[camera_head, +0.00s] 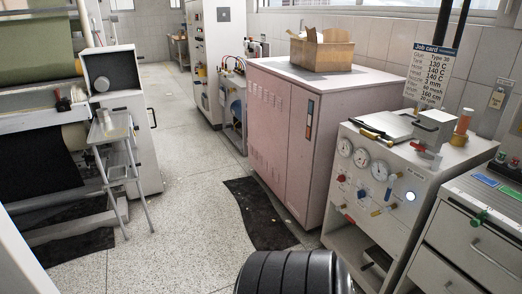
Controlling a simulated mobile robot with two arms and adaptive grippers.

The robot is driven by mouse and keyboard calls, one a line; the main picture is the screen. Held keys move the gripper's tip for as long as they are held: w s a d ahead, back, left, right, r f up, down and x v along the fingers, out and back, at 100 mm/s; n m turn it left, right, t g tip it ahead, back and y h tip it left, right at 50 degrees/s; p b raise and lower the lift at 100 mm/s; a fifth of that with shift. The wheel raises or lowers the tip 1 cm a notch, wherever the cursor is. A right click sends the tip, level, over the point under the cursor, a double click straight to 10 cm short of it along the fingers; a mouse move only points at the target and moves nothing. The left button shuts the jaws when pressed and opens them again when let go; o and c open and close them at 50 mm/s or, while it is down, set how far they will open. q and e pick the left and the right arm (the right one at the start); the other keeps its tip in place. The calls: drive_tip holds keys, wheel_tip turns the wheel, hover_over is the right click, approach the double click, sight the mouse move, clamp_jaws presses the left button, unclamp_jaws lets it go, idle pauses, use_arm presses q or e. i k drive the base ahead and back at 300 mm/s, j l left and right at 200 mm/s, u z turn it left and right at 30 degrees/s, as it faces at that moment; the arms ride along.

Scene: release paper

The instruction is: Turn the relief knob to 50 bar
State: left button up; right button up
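A round white spot (410,196) shines at the panel's right. I cannot tell which knob is the relief knob, nor read the gauges. A job card (433,72) above lists several settings; I see no bar value on it. Neither gripper is in view.
A pink cabinet (285,150) with an open cardboard box (321,50) on top stands left of the machine. A grey drawer cabinet (465,240) stands at the right. A black mat (258,213) lies on the floor. Speckled floor (185,190) is open at centre left, beside a small stand (118,160).

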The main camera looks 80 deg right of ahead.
sight(341, 178)
drive_tip(key=i+z, duration=0.2)
drive_tip(key=z, duration=3)
drive_tip(key=i+j+z, duration=0.25)
drive_tip(key=i, duration=0.3)
drive_tip(key=i+j+z, duration=0.25)
drive_tip(key=i, duration=0.3)
drive_tip(key=j, duration=0.1)
